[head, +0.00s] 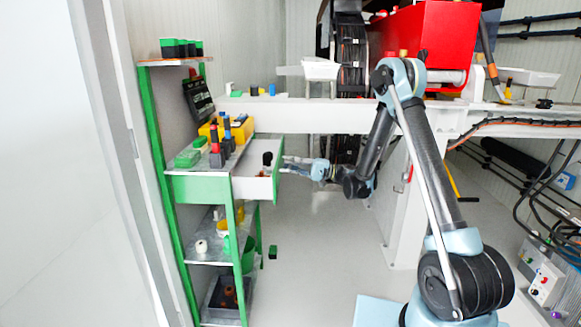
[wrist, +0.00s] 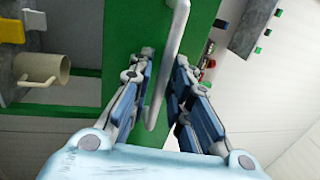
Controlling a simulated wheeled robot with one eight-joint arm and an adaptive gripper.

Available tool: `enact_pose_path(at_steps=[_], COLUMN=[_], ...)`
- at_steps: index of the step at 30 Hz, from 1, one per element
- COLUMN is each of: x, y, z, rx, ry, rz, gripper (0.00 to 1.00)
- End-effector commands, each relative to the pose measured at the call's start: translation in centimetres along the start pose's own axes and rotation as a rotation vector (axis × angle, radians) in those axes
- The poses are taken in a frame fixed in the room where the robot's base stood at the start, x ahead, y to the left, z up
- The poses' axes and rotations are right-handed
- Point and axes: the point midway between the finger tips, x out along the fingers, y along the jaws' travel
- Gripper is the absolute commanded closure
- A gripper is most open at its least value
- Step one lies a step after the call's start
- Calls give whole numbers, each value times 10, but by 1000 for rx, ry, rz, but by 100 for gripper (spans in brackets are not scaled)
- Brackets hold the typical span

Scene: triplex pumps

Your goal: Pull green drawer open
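The green drawer (head: 277,168) is in the green shelf rack, at its upper middle level. It sticks out to the right of the rack, with its pale side wall and some dark contents showing. In the wrist view its green front (wrist: 125,30) fills the middle, with a long pale bar handle (wrist: 172,60) on it. My gripper (wrist: 164,58) is at this front, with one finger on each side of the handle. The fingers are apart, with gaps beside the bar. In the head view my gripper (head: 287,165) is small beside the drawer front.
The rack's top (head: 185,62) and shelf hold green boxes, a yellow bin (head: 212,130) and red and blue bottles. Lower shelves hold a pale cup (head: 201,246) and a grey bin. A small green block (head: 272,252) is near the rack. Floor (head: 320,260) right of the rack is clear.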

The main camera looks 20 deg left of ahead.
Motion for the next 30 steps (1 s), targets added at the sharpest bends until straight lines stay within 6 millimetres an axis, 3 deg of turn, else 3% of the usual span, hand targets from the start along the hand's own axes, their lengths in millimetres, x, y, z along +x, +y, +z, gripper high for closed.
enact_pose_path(at_steps=[16,22,30], x=[-95,-112,-114], y=[1,2,2], z=[-1,-1,-1], rx=[0,0,1], ry=[4,2,1], rz=[1,1,1], gripper=[82,82,82])
